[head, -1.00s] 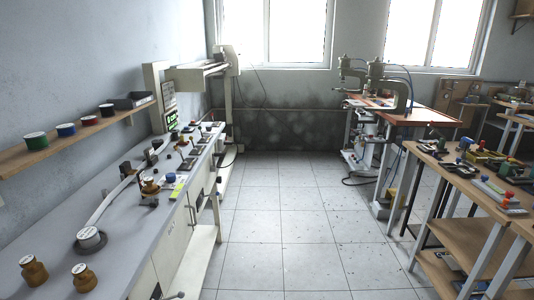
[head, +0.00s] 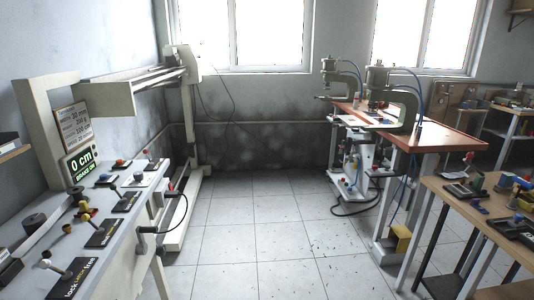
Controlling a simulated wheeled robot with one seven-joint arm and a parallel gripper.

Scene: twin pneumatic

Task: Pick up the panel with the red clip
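I cannot clearly make out a panel with a red clip. My gripper is not in view.
A control bench (head: 112,215) with levers and a "0 cm" display (head: 82,160) stands at the left. A red-topped table (head: 440,137) with two presses (head: 402,103) is at the centre right. The wooden bench (head: 432,187) stands nearer at the right. Tiled floor (head: 262,235) between them is clear.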

